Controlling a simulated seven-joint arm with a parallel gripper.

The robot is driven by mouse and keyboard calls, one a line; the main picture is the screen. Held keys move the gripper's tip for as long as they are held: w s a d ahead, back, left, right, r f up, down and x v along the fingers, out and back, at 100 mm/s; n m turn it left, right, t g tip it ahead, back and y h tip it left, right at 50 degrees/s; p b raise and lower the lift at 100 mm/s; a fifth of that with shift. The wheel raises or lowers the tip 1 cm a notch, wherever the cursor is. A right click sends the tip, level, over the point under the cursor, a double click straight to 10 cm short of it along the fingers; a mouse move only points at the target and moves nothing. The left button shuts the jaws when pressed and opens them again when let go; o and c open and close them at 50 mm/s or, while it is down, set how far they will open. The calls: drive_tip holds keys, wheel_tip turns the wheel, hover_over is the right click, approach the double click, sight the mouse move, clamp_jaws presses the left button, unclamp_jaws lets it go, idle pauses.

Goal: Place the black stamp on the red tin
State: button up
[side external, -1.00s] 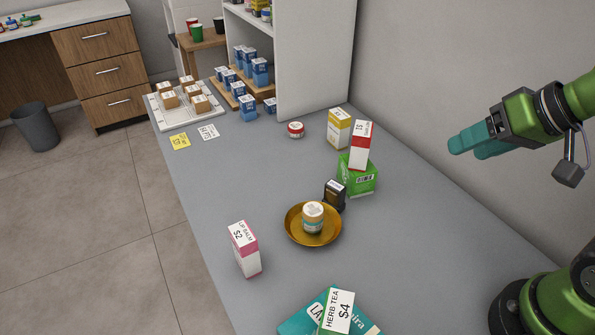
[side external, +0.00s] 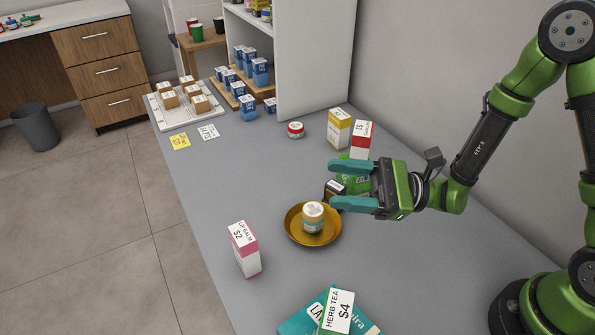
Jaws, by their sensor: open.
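The black stamp (side external: 334,188) stands on the grey counter just behind a brass dish; part of it is hidden by my gripper's fingers. The red tin (side external: 296,130), small and round with a pale label on its lid, sits farther back on the counter, with nothing on it. My gripper (side external: 340,185) is open, its two teal fingers pointing left, one on each side of the stamp in the picture. I cannot tell whether the fingers touch the stamp or are above it.
The brass dish (side external: 293,234) holds a white jar (side external: 313,217) close to the stamp. A green box (side external: 352,183), a red-and-white box (side external: 361,139) and a yellow box (side external: 339,128) stand behind my gripper. A pink lip balm box (side external: 244,249) is front left. The counter's left middle is clear.

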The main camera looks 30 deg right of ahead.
sight(329, 186)
drive_tip(key=w+d+f+m+t+h, duration=0.1)
drive_tip(key=d+f+m+t+h, duration=0.1)
drive_tip(key=f+m+h, duration=0.2)
drive_tip(key=w+d+f+m+t+h, duration=0.2)
drive_tip(key=d+f+m+t+h, duration=0.1)
drive_tip(key=f+m+h, duration=0.1)
drive_tip(key=w+d+f+m+t+h, duration=0.2)
drive_tip(key=d+f+m+t+h, duration=0.1)
drive_tip(key=f+m+h, duration=0.1)
drive_tip(key=shift+w+d+f, duration=0.1)
drive_tip(key=shift+f, duration=0.5)
drive_tip(key=shift+w+f+m+h, duration=0.1)
drive_tip(key=shift+f+m+h, duration=0.2)
drive_tip(key=shift+m, duration=0.1)
drive_tip(key=shift+x, duration=3.6)
clamp_jaws()
